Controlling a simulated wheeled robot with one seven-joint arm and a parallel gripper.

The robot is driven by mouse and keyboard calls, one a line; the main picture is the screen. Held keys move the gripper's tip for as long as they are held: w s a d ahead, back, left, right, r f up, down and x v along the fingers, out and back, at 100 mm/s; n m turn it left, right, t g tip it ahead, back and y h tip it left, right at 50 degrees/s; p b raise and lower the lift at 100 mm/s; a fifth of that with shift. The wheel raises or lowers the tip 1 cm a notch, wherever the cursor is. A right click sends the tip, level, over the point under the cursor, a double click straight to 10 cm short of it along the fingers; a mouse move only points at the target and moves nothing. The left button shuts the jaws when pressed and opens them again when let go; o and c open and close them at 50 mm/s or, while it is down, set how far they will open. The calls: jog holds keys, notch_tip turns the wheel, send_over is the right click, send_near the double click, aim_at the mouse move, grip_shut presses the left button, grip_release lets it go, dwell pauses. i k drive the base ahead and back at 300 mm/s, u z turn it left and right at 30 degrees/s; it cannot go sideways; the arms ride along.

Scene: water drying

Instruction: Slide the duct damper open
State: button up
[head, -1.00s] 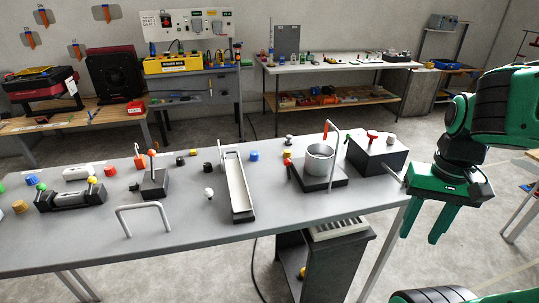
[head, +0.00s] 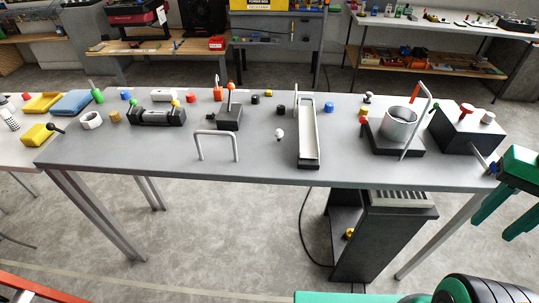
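No part is clearly marked as the duct damper. Below the table's right half stands a dark floor cabinet (head: 384,240) with a pale slatted grille (head: 402,199) on top. A small yellow knob (head: 350,233) shows in its open left side; whether it belongs to a damper I cannot tell. My gripper (head: 493,229) hangs at the right edge of the view, beyond the table's right end, fingers pointing down and apart, with nothing between them. It is clear of the cabinet. Part of its body is cut off by the frame.
The long grey table (head: 260,168) carries a metal cup (head: 398,125) on a dark base, a dark box (head: 465,132) with a red knob, a pale trough (head: 309,135) and a bent bar handle (head: 216,134). Table legs flank the cabinet. Floor in front is open.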

aim_at(369, 94)
jog(key=k, duration=0.45)
jog(key=z, duration=0.4)
jog(key=i, duration=1.3)
jog(key=u, duration=0.4)
